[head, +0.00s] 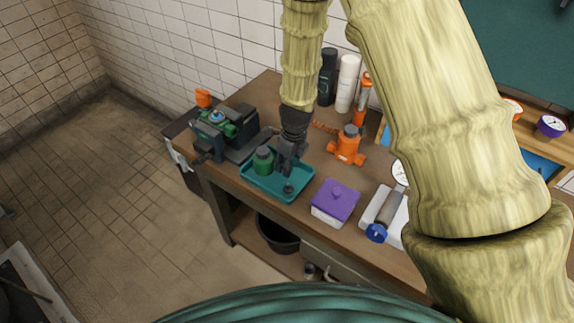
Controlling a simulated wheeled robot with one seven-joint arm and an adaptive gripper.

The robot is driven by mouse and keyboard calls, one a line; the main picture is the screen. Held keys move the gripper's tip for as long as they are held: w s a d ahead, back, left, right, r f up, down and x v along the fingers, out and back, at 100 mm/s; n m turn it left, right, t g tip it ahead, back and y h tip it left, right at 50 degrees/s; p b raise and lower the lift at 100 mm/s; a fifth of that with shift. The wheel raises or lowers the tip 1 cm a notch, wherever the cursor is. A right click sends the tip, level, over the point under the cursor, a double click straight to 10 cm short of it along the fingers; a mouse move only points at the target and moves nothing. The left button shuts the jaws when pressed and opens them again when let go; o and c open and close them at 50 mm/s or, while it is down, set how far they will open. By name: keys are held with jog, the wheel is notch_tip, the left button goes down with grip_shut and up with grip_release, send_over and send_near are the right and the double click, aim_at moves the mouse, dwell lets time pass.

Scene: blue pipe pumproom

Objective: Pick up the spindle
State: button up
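My gripper (287,168) is dark and points down over the teal tray (302,192) on the workbench. From this distance I cannot tell whether its fingers are open or shut. A small dark piece (288,187) shows in the tray just below the fingertips; it may be the spindle, but it is too small to be sure. I cannot tell whether the fingers touch it. A green jar-like part (263,161) with a dark top stands in the tray, just left of the gripper. My gripper hides part of the tray.
A dark vice (240,139) holding a green part is left of the tray. An orange valve body (347,147) stands to the right, behind a purple-lidded box (335,201). Bottles (347,82) stand by the wall. A blue-ended cylinder (386,214) lies on a white tray at right.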

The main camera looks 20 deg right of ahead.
jog(key=shift+f, duration=0.4)
jog(key=shift+w+f, duration=0.6)
jog(key=shift+f, duration=0.1)
jog(key=shift+s+r, duration=0.2)
jog(key=shift+s, duration=0.15)
jog(key=shift+c, duration=0.8)
jog(key=c, duration=0.5)
